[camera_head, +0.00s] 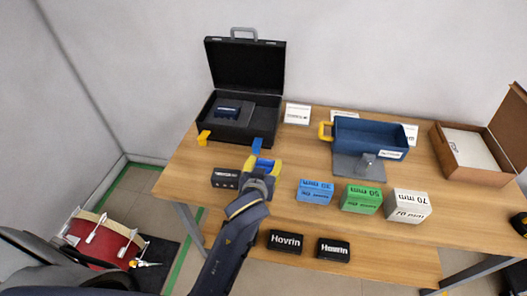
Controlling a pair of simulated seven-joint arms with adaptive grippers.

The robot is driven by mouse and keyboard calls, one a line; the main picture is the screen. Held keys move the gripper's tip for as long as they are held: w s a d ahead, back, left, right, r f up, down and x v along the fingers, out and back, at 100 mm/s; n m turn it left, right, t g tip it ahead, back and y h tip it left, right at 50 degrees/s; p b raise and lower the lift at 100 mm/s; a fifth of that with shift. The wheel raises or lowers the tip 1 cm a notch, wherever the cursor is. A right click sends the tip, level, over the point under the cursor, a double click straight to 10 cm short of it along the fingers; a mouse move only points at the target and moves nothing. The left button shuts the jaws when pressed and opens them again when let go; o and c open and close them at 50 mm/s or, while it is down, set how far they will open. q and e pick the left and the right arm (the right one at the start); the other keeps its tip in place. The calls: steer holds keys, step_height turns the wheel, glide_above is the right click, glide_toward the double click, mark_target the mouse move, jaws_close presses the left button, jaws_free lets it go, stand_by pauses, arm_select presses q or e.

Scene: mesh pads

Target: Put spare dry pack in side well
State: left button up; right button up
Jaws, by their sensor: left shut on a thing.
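My left gripper (263,167) is over the table, in front of the black case, with its yellow fingers shut on a small blue thing (264,161). The held thing is mostly hidden by the fingers, and I cannot tell whether it is the spare dry pack. The open black case (273,128) stands at the back left with its lid up. Inside it are a grey panel and a dark blue block (228,109). I cannot make out which part of the case is a side well.
A yellow tab (203,137) and a blue tab (257,146) are at the case front. A black block (225,178) lies left of my gripper. Blue (315,197), green (361,205) and white (408,212) boxes stand right. A blue tray (368,130) and brown box (446,153) are behind.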

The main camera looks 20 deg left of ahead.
arm_select(q)
steer(key=w+a+r, duration=0.4)
steer(key=w+r, duration=0.6)
steer(key=r, duration=0.2)
steer(key=w+a+r, duration=0.5)
steer(key=w+r, duration=0.4)
steer(key=r, duration=0.4)
steer(key=f, duration=2.4)
steer(key=shift+w+d, duration=0.1)
steer(key=shift+w, duration=0.1)
steer(key=shift+f, duration=0.6)
steer(key=o, duration=1.2)
steer(key=shift+c, duration=0.2)
steer(key=shift+r, duration=0.1)
